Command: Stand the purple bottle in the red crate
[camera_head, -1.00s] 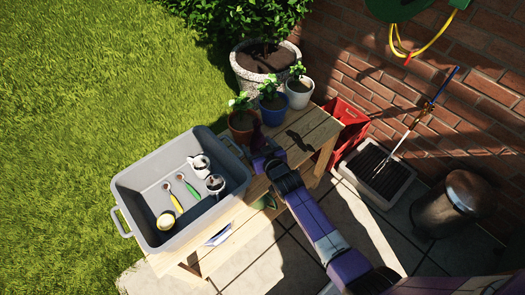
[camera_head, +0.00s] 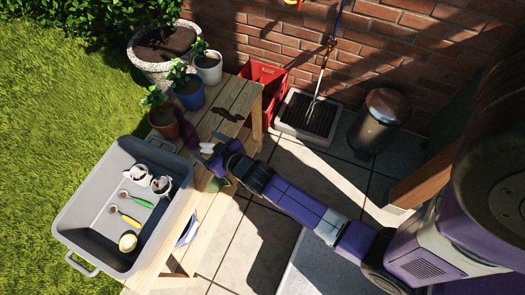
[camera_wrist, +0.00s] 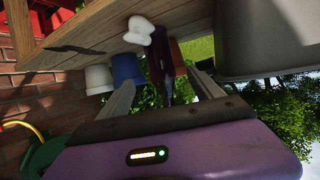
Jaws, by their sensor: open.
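The dark purple bottle (camera_head: 188,132) stands upright on the wooden table, beside the terracotta pot. In the wrist view the bottle (camera_wrist: 160,60) appears between my finger tips, its narrow neck toward my palm. My gripper (camera_head: 208,157) is open, just to the lower right of the bottle in the head view. Its two fingers (camera_wrist: 163,86) are spread in the wrist view, and I cannot tell whether they reach around the bottle. The red crate (camera_head: 268,76) stands on the ground beyond the table's far end, by the brick wall. Its inside is mostly hidden.
A grey tub (camera_head: 75,205) with mugs and small tools fills the table's near end. Terracotta (camera_head: 163,119), blue (camera_head: 190,94) and white (camera_head: 208,68) plant pots line the left edge. A white lobed object (camera_wrist: 140,30) is beside the bottle. A boot tray (camera_head: 308,116) is right of the crate.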

